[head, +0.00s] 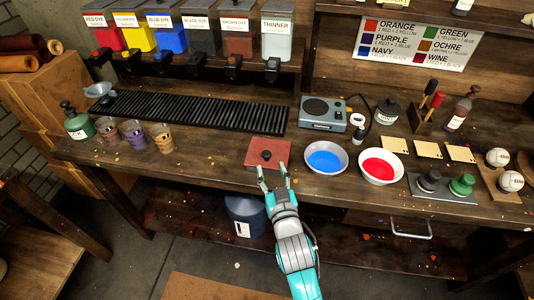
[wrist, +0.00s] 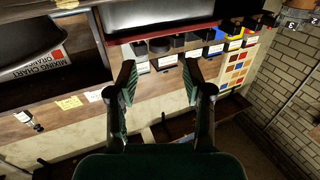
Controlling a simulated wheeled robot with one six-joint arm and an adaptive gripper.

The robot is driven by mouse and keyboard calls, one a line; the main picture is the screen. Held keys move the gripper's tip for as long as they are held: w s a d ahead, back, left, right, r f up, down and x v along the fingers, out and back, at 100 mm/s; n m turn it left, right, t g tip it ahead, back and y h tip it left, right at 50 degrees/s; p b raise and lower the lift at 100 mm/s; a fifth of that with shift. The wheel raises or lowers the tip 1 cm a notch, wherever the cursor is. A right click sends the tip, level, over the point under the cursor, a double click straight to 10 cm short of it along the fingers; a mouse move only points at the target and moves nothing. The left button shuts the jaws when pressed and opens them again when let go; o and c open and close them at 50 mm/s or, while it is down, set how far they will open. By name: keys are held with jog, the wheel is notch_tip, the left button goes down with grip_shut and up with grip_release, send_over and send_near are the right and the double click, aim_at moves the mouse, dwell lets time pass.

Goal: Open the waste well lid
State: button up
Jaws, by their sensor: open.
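The waste well lid (head: 278,146) is a flat reddish-brown square panel set in the bench top in the head view, with a small dark knob (head: 266,155) on it. The lid lies shut, flush or nearly flush with the bench. My gripper (head: 273,169) is open and empty, its fingertips at the lid's near edge in the picture; its height above the bench is hard to tell. In the wrist view my open gripper (wrist: 160,72) has nothing between its fingers. I cannot make out the lid there.
A blue bowl (head: 326,158) and a red bowl (head: 380,166) stand right of the lid. A black slatted grate (head: 210,112) and a grey scale (head: 323,113) lie behind. Cups (head: 161,138) stand at left. The bench is clear just left of the lid.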

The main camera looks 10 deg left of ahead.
aim_at(267, 157)
jog(key=x, duration=0.7)
jog(key=shift+w, duration=0.1)
grip_shut()
